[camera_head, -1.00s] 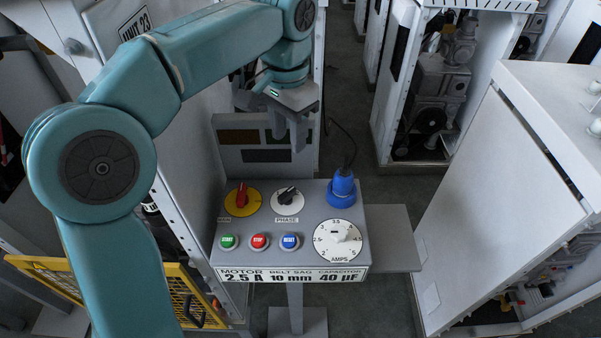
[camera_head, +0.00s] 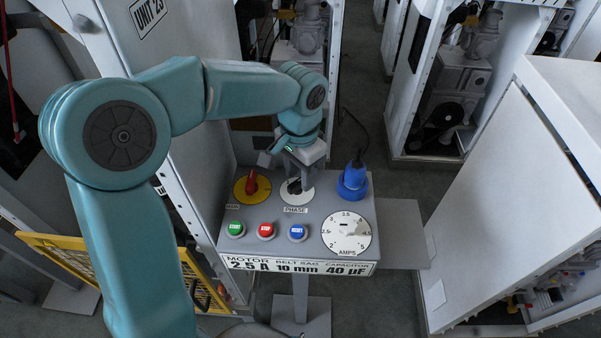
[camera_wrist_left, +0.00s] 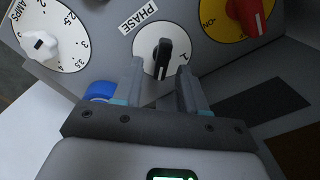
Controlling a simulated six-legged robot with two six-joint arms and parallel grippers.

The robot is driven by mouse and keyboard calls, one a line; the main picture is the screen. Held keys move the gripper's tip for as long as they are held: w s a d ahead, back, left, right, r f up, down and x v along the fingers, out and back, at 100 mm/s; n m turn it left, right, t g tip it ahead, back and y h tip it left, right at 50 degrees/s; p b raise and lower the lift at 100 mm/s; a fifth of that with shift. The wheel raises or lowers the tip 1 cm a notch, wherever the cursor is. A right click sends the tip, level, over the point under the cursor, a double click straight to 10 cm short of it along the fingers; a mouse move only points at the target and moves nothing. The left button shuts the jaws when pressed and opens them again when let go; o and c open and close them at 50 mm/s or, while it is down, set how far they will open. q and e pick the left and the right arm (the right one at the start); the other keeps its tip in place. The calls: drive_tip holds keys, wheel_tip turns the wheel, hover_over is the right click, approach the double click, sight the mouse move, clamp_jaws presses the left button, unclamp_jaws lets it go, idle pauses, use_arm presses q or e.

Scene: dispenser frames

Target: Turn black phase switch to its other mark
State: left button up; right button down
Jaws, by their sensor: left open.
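The black phase switch (camera_wrist_left: 163,58) sits on a round white dial (camera_head: 297,196) labelled PHASE, on the grey control panel (camera_head: 215,212). In the left wrist view its knob carries a white stripe, and a "1" mark shows on the dial beside it. My left gripper (camera_head: 296,183) is over the dial, pointing down, and hides much of the switch in the head view. In the left wrist view the open fingers of my left gripper (camera_wrist_left: 161,69) stand on either side of the knob, with gaps visible. My right gripper is not in view.
A red switch on a yellow dial (camera_head: 245,192) is left of the phase dial, a blue plug (camera_head: 352,185) right. Green (camera_head: 235,229), red (camera_head: 266,231) and blue (camera_head: 297,233) buttons and the AMPS dial (camera_head: 338,241) lie nearer. A white cabinet (camera_head: 500,210) stands right.

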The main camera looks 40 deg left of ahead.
use_arm(q)
drive_tip(key=shift+w+f, duration=0.2)
drive_tip(key=shift+f, duration=0.25)
drive_tip(key=shift+s+a+f, duration=0.1)
drive_tip(key=shift+s, duration=0.05)
drive_tip(key=shift+s+r, duration=0.2)
drive_tip(key=shift+s, duration=0.25)
drive_tip(key=shift+w+f, duration=0.1)
drive_tip(key=shift+w, duration=0.1)
drive_tip(key=shift+c, duration=0.3)
drive_tip(key=shift+w+f, duration=0.1)
drive_tip(key=shift+w, duration=0.2)
clamp_jaws()
drive_tip(key=shift+s, duration=0.15)
